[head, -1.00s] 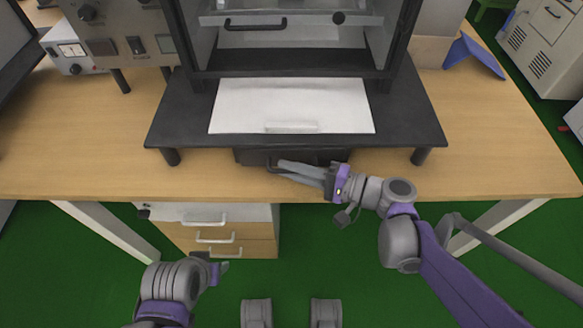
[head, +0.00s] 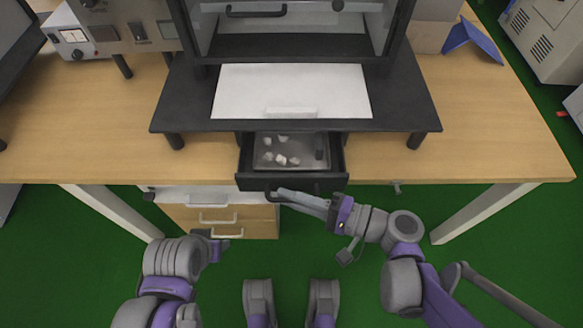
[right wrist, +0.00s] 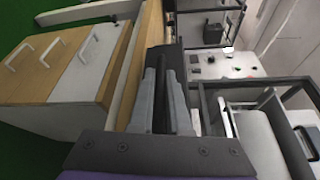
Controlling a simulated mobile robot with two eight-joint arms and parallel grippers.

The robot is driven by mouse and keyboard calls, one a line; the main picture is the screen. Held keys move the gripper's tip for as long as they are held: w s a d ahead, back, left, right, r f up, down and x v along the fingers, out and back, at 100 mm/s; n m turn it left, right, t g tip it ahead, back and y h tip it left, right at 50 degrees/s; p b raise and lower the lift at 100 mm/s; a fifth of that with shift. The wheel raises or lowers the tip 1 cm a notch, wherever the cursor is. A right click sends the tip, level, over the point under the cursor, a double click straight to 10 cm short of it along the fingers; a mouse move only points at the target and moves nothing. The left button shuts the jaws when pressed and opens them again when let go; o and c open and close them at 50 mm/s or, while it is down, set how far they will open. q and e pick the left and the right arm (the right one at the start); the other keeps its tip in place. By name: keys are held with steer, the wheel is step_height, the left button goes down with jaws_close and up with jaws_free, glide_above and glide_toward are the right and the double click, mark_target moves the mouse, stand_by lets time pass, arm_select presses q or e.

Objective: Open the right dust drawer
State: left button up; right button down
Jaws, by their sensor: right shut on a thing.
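The black dust drawer (head: 246,160) under the dark stand is pulled out toward me in the head view. A grey tray with several whitish lumps lies inside it. My right gripper (head: 282,194) is at the drawer's front and shut on its handle. In the right wrist view my right gripper (right wrist: 163,85) has its fingers close together around a dark bar; the handle's exact shape is hard to make out there. My left gripper (head: 218,246) is low at the left, away from the drawer; its finger gap is too small to judge.
The dark stand (head: 190,110) with a white panel (head: 290,90) stands above the drawer. A wooden cabinet (head: 260,222) with white handles is below the table (head: 90,150) at left. The tabletop on both sides of the stand is mostly clear.

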steer(key=s+p, duration=0.1)
steer(key=s, duration=0.6)
steer(key=shift+s, duration=0.3)
steer(key=c, duration=0.9)
jaws_free()
steer(key=shift+d, duration=0.15)
steer(key=shift+p+v, duration=0.45)
steer(key=shift+v, duration=4.8)
steer(key=shift+f, duration=0.1)
